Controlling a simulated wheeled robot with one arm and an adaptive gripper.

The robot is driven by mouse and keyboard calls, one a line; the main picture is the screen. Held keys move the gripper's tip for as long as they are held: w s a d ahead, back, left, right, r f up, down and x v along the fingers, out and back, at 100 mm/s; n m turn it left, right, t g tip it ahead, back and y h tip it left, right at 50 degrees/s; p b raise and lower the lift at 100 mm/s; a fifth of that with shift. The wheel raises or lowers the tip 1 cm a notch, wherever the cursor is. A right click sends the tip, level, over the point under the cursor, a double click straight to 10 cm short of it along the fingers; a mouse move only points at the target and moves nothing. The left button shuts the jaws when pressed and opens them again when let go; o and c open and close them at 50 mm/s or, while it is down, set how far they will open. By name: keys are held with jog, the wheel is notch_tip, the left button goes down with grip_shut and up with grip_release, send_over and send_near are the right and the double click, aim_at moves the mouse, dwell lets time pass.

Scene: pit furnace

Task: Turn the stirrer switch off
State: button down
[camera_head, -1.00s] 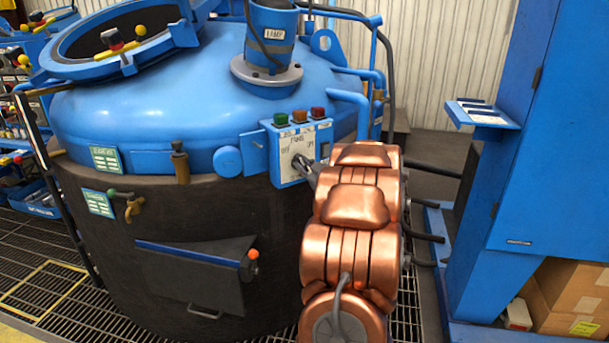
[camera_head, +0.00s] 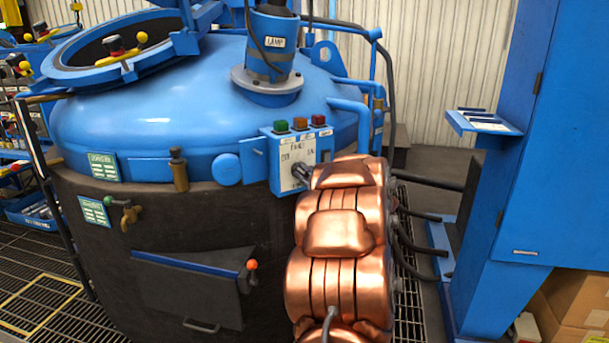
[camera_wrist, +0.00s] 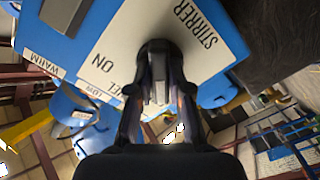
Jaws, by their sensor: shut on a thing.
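The control panel (camera_head: 281,158) is a blue box with a white face on the side of the furnace, with OFF and ON lettering on it. My gripper (camera_head: 301,174) is at the panel's lower right face and hides part of it. In the wrist view, my gripper (camera_wrist: 158,97) is shut on the stirrer switch (camera_wrist: 157,62), a dark knob on the white plate. The word STIRRER is on one side of the knob and ON on the other. The fingers and knob hide the OFF mark there, and the knob's exact setting is hard to tell.
Green, orange and red buttons (camera_head: 300,123) sit on top of the panel. The furnace (camera_head: 210,240) fills the left and middle, with a hatch (camera_head: 190,290) low on its front. A blue cabinet (camera_head: 560,130) stands at the right. Grated floor (camera_head: 35,270) lies at the left.

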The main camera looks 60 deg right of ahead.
jog(key=c, duration=1.1)
grip_release()
jog(key=shift+s, duration=0.1)
jog(key=shift+v, duration=5.95)
